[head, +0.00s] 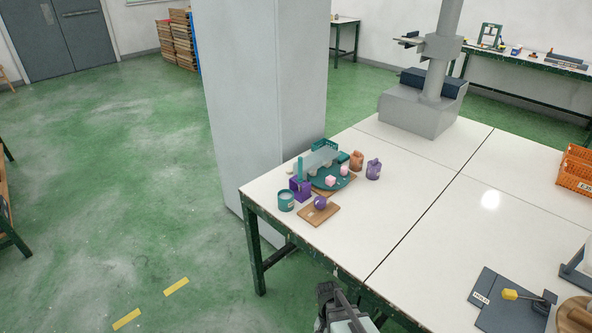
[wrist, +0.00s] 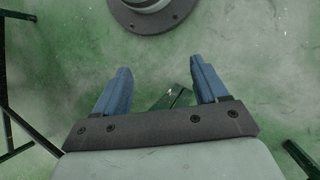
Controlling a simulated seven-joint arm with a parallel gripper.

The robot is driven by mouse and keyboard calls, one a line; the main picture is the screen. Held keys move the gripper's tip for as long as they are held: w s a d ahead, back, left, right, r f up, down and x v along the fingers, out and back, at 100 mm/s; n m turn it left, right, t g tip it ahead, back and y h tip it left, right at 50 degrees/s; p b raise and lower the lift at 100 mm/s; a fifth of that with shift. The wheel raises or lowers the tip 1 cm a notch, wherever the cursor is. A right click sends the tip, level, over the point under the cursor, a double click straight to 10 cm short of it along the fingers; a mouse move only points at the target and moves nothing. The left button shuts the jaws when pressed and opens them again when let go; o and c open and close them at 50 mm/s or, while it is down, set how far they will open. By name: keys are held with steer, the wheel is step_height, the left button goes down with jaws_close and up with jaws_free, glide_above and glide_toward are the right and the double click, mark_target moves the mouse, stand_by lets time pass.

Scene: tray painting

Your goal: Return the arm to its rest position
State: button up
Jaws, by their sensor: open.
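My gripper (wrist: 160,82) shows in the wrist view with its two blue fingers spread wide and nothing between them. Behind and below the fingers is green floor. In the head view a grey and dark part of my arm shows at the bottom edge, by the near side of the white table (head: 400,205); the fingers cannot be made out there. My arm is apart from the things grouped at the table's left corner.
At that corner stand a teal tray (head: 333,188) with pink pieces, a teal cup (head: 286,201), a purple block (head: 300,188), a wooden board (head: 318,212) with a purple ball, and purple (head: 373,169) and brown (head: 356,161) containers. An orange crate (head: 575,170) is at right. The table's middle is clear.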

steer(key=s+d+f+n, duration=0.1)
steer(key=s+d+f, duration=0.1)
steer(key=s, duration=0.3)
steer(key=s+d+f+n, duration=0.1)
steer(key=s+f, duration=0.3)
steer(key=s, duration=0.2)
steer(key=s+d+f+n+y, duration=0.1)
steer(key=s+d+f, duration=0.1)
steer(key=s, duration=0.4)
steer(key=shift+d+f+g, duration=0.35)
steer(key=shift+f+g, duration=0.05)
steer(key=shift+f, duration=0.2)
